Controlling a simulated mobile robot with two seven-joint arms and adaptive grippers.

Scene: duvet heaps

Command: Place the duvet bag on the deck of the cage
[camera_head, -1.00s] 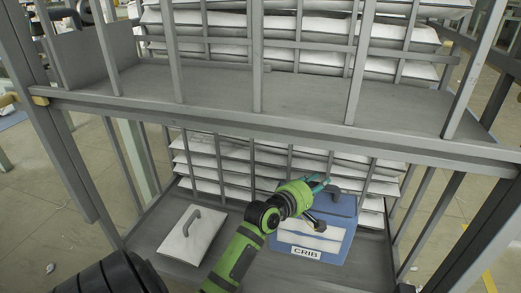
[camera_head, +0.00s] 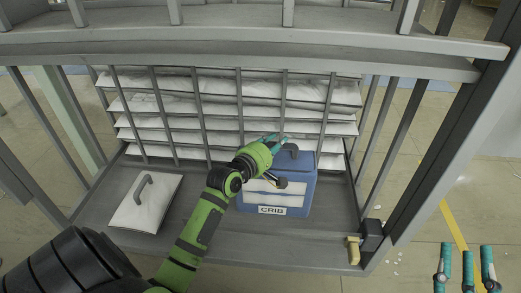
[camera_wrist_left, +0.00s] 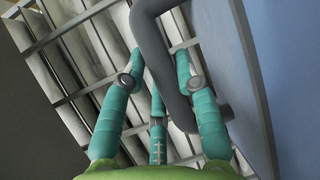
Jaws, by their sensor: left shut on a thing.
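The blue duvet bag (camera_head: 297,188) with a white panel, a CRIB label and a dark handle is over the lower deck (camera_head: 225,245) of the grey cage, on its right half. It looks roughly upright, and its base appears to rest on the deck. My left gripper (camera_head: 271,141) is at the bag's top, shut on its handle. In the left wrist view the teal fingers (camera_wrist_left: 158,100) close around the dark handle (camera_wrist_left: 158,45), with the blue bag side (camera_wrist_left: 270,50) at right. My arm hides the bag's left edge. My right gripper (camera_head: 467,262) is open and empty at bottom right.
A white bag (camera_head: 146,203) with a grey handle lies on the deck's left half. Several white duvets (camera_head: 220,110) are stacked behind the back bars. An upper shelf edge (camera_head: 240,58) spans above. A latch (camera_head: 354,250) sits at the front right corner.

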